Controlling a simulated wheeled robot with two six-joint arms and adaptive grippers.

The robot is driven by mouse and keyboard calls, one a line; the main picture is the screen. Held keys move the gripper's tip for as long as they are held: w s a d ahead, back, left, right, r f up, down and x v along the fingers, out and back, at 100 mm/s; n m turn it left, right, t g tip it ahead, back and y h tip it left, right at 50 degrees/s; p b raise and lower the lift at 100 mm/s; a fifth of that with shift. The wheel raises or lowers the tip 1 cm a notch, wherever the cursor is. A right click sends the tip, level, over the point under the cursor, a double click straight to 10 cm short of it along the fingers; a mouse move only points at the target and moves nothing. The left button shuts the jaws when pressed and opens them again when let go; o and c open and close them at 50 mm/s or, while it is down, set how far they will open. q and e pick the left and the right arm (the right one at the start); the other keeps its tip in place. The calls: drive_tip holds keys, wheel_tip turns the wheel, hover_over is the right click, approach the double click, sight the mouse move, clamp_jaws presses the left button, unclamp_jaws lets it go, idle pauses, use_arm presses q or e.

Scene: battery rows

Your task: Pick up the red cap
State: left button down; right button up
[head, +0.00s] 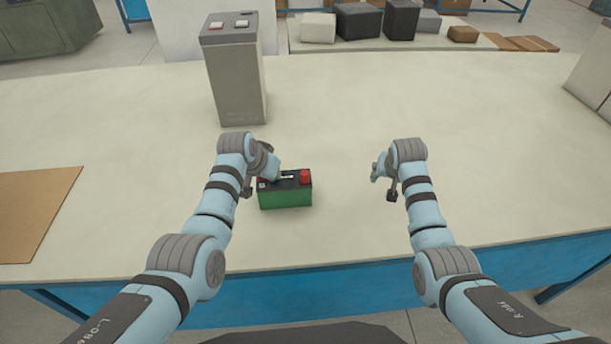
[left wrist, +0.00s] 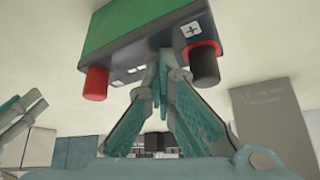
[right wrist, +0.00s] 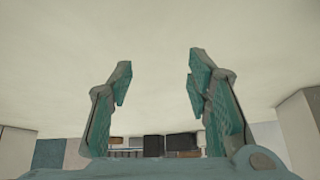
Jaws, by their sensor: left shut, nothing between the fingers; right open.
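A green battery (head: 285,198) with a dark top stands on the pale table in the head view. A red cap (head: 305,177) sits at the right end of its top. In the left wrist view the red cap (left wrist: 96,84) is at the left, and a black terminal piece (left wrist: 205,68) with a red band is at the right. My left gripper (left wrist: 160,62) is shut and empty, its fingertips at the battery top between these two, apart from the red cap. I cannot tell whether they touch the top. My right gripper (right wrist: 158,70) is open and empty above bare table.
A tall grey block (head: 235,85) with a red mark stands behind the battery. A brown sheet (head: 35,210) lies at the left. Several dark and light boxes (head: 357,20) are at the back. The table right of the battery is clear.

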drive_tip(key=a+r+n+y, duration=0.1)
drive_tip(key=a+r+n, duration=0.2)
drive_tip(key=a+r, duration=0.5)
drive_tip(key=n+g+y, duration=0.2)
drive_tip(key=n, duration=0.2)
approach(305, 174)
drive_tip(key=x, duration=0.8)
drive_tip(key=shift+f, duration=0.35)
drive_tip(key=c, duration=0.9)
